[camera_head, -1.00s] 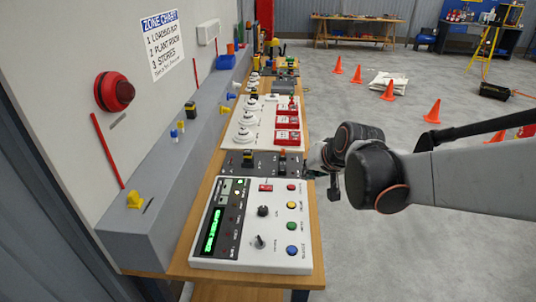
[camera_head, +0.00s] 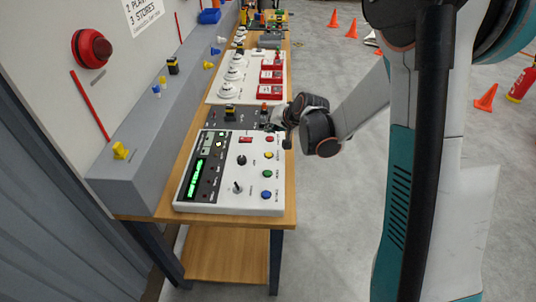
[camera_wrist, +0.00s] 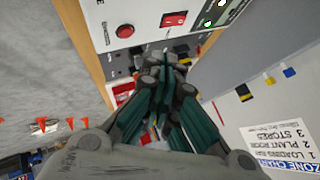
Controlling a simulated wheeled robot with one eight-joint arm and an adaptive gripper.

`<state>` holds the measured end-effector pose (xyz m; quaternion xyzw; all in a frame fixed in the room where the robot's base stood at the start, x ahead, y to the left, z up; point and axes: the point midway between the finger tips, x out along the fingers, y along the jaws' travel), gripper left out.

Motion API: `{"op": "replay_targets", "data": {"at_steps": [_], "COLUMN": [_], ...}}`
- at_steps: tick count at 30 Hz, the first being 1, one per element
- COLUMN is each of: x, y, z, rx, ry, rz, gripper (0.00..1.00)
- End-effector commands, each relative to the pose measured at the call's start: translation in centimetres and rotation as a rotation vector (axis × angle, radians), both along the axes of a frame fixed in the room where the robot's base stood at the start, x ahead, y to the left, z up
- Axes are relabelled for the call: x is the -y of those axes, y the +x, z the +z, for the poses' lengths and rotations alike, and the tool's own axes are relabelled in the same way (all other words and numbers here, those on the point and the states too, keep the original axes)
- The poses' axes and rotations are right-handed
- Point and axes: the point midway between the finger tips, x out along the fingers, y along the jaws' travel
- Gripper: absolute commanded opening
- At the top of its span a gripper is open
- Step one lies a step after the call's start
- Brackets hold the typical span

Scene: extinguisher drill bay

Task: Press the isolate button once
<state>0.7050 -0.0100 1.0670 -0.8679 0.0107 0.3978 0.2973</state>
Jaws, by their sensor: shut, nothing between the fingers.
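The white control panel (camera_head: 215,195) lies on the bench, with a green lit display. Red (camera_head: 269,139), yellow (camera_head: 268,155), green (camera_head: 267,174) and blue (camera_head: 266,194) buttons form a column along its right side. Their labels are too small to read, so I cannot tell which one is isolate. My gripper (camera_head: 284,117) is by the panel's far right corner, partly hidden by my wrist. In the wrist view my gripper (camera_wrist: 162,68) is shut and empty, just off the panel edge, with the red button (camera_wrist: 125,31) and a red rocker switch (camera_wrist: 174,18) close by.
Behind the panel on the bench are a dark switch plate (camera_head: 238,117) and a white board with red call boxes (camera_head: 271,77). A grey ledge (camera_head: 125,180) runs along the left. Open floor lies to the right, with orange cones (camera_head: 486,98) and an extinguisher (camera_head: 522,84).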

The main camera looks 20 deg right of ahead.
Motion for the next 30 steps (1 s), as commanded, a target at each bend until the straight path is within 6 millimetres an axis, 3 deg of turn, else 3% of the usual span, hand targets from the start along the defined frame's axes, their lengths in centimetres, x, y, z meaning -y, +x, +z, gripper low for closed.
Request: {"op": "replay_targets", "data": {"at_steps": [14, 30], "x": [0.0, 0.0], "y": [0.0, 0.0], "z": [-0.9, -7.5], "rx": [0.000, 0.000], "ry": [0.000, -0.001], "rz": [0.000, 0.001], "gripper": [0.00, 0.00]}}
